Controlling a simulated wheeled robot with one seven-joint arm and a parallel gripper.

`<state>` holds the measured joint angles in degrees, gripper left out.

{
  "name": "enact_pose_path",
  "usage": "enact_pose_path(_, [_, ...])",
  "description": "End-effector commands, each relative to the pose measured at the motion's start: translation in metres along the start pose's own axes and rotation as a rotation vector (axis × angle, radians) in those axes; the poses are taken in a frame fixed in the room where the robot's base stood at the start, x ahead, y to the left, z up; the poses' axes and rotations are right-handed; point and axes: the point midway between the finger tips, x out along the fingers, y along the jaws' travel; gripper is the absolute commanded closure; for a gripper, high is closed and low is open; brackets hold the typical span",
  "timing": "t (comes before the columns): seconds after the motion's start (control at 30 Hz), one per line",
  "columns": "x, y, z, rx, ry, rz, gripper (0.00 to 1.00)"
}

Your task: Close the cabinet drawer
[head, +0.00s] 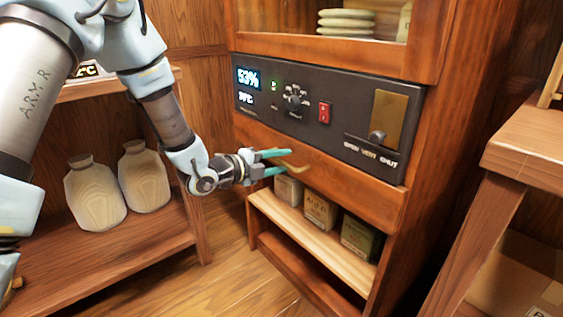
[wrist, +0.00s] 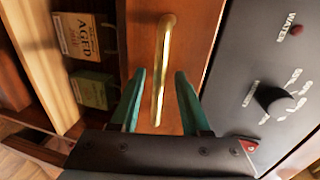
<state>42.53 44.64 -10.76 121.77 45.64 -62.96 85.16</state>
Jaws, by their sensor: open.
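The cabinet drawer has a reddish-brown wooden front (head: 350,182) just below the dark control panel; in the wrist view the same front (wrist: 203,35) fills the middle. I cannot tell how far the drawer stands out from the cabinet. Its curved brass handle (head: 297,168) is partly hidden by my fingers in the head view. My gripper (head: 286,161) is open, its two teal fingers pointing at the handle. In the wrist view, the handle (wrist: 160,75) lies lengthwise between the spread fingertips (wrist: 160,73), with a gap on each side. I cannot tell whether either finger touches it.
The control panel (head: 345,142) with knob, red switch and slider sits above the drawer. Below it, a light wood shelf (head: 290,221) holds several boxes (head: 320,208). A shelf with two pale jars (head: 95,195) stands left, and a wooden table (head: 520,150) right. Floor shows in front.

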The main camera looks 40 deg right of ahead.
Motion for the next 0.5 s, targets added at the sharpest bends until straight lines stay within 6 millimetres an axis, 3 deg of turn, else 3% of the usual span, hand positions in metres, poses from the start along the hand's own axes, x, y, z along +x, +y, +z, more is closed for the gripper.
enact_pose_path(0.5, [-0.09, 0.001, 0.001, -0.002, -0.004, 0.004, 0.54])
